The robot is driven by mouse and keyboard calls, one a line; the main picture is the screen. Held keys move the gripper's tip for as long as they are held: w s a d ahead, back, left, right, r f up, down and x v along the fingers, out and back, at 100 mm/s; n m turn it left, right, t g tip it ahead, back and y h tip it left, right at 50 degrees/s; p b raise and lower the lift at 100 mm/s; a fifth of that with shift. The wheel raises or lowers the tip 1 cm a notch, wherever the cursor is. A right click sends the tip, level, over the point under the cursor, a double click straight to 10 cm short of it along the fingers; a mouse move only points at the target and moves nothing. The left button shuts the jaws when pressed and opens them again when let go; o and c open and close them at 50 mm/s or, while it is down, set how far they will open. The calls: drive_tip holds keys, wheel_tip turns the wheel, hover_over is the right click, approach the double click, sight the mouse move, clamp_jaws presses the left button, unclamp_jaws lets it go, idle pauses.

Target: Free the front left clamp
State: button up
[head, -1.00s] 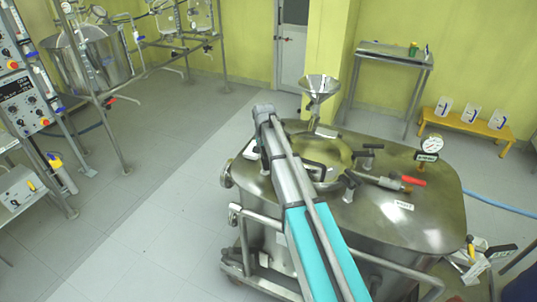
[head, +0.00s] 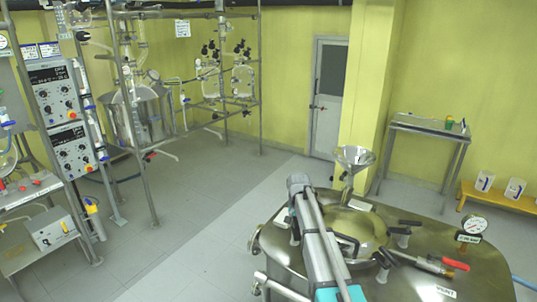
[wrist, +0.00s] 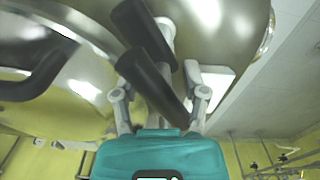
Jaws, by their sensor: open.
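The steel vessel (head: 480,272) has a round lid (head: 365,228) with black-handled clamps. Two clamps, a rear one (head: 404,232) and a nearer one (head: 385,259), show on the lid's right side. My arm covers the lid's left side in the head view, hiding the front left clamp there. In the wrist view my gripper (wrist: 160,82) is open, its fingers on either side of a clamp's black handle (wrist: 150,85). Whether they touch it is unclear. A second black bar (wrist: 140,22) lies just beyond. I cannot tell for certain which clamp this is.
A red-handled valve (head: 455,265) and a gauge (head: 474,226) are on the vessel's right. A black lid handle (wrist: 40,70) is close left in the wrist view. Floor left of the vessel is clear.

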drive_tip(key=s+d+n, duration=0.1)
drive_tip(key=s+n, duration=0.4)
drive_tip(key=s, duration=2.3)
drive_tip(key=shift+s+d, duration=0.15)
drive_tip(key=shift+s, duration=0.25)
drive_tip(key=shift+c, duration=0.3)
